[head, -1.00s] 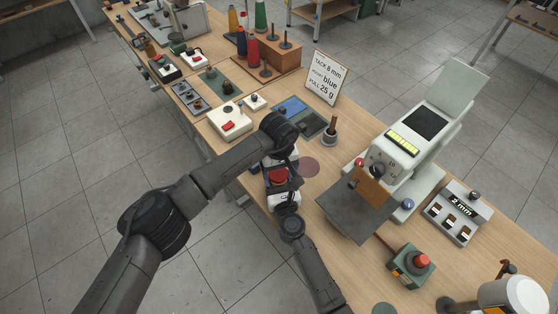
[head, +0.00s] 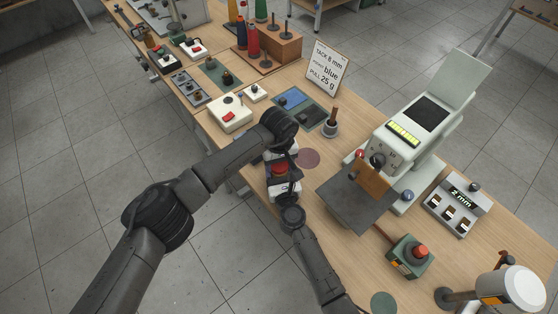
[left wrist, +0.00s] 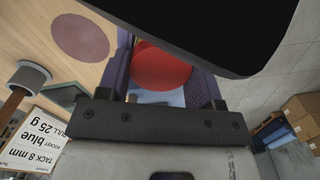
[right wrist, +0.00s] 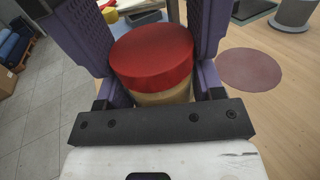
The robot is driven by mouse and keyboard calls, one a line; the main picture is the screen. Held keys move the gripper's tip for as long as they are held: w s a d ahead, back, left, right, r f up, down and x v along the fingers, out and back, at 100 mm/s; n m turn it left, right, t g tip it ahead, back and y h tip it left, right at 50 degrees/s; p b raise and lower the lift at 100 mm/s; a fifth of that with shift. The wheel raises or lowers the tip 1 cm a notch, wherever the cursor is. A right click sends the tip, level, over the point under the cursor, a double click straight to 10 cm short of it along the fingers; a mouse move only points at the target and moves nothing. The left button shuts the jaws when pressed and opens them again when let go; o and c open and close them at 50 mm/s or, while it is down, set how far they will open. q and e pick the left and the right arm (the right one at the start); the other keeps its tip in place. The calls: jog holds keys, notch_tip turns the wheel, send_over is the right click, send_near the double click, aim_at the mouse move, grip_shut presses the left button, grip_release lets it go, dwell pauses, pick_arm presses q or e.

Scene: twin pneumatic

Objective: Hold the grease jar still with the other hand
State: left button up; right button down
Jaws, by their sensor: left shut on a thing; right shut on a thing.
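The grease jar has a red lid (right wrist: 152,55) and a tan body (right wrist: 160,97). In the head view its red lid (head: 279,170) shows near the table's front edge, between my two arms. My right gripper (right wrist: 150,65) is shut on the jar, one purple finger on each side. My left gripper (left wrist: 160,75) is also shut on the jar from the opposite side; the red lid (left wrist: 160,65) shows between its fingers. I cannot tell whether the left fingers press on the lid or on the body. The arms and grippers hide most of the jar in the head view.
A flat mauve disc (head: 307,158) lies right beside the jar. A grey cup with a brown handle (head: 331,123) and a blue and dark mat (head: 306,108) stand behind. The large press machine (head: 372,185) is to the right. A white switch box (head: 230,114) is at left.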

pick_arm(q)
jog(key=n, duration=0.6)
jog(key=shift+d+r+n, duration=0.15)
jog(key=shift+n, duration=0.25)
jog(key=shift+c, duration=0.3)
jog(key=o, duration=1)
